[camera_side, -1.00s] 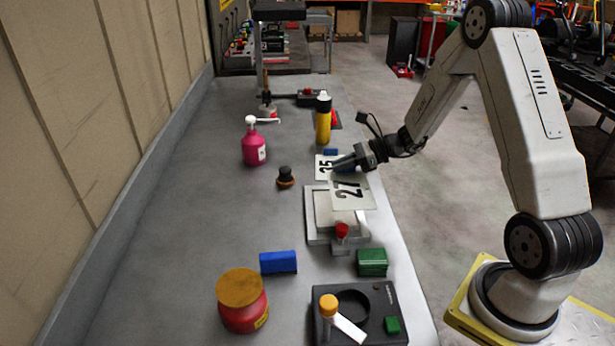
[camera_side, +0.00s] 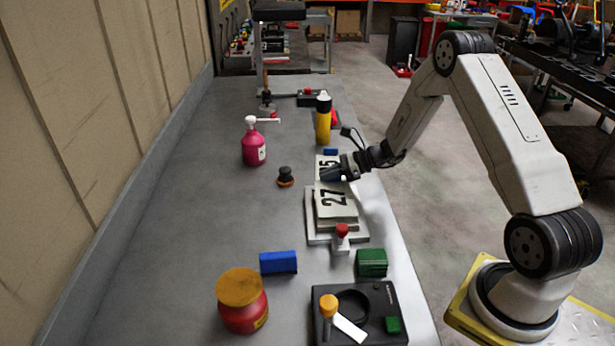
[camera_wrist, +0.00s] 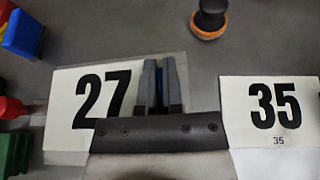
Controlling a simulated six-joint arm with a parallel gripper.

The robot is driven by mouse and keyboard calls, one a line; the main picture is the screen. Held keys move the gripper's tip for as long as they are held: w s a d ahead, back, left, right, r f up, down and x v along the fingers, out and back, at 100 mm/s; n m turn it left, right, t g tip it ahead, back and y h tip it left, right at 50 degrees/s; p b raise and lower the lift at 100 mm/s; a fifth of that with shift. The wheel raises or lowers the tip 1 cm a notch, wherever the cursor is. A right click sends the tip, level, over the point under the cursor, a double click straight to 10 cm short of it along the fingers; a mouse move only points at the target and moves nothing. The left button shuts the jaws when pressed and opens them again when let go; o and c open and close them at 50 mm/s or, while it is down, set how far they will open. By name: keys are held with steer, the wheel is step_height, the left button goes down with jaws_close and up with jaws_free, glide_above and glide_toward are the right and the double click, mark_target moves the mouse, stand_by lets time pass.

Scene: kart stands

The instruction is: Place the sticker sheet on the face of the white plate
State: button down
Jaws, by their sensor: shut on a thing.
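The sticker sheet (camera_side: 333,205) is off-white with a black "27"; it also shows in the wrist view (camera_wrist: 76,112). My gripper (camera_side: 335,173) is shut on its far edge, and the dark fingers (camera_wrist: 161,84) cover part of the sheet in the wrist view. The sheet lies over the raised white plate (camera_side: 338,224), covering most of its face. I cannot tell whether the sheet touches the face all over. The plate sits in a pale frame (camera_side: 311,232) on the table. A second sheet marked "35" (camera_wrist: 270,108) lies beside it, partly behind my gripper in the side view.
A red-topped piece (camera_side: 342,238) stands at the frame's near edge. Green (camera_side: 372,262) and blue (camera_side: 278,262) blocks are nearer. The table's left middle is clear.

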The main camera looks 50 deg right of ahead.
mark_target(332, 181)
steer(key=shift+f, duration=1.65)
steer(key=c, duration=0.8)
jaws_free()
steer(key=shift+f, duration=0.1)
steer(key=shift+w+r, duration=0.1)
steer(key=shift+r, duration=0.1)
steer(key=v, duration=1.2)
steer(key=shift+f, duration=0.15)
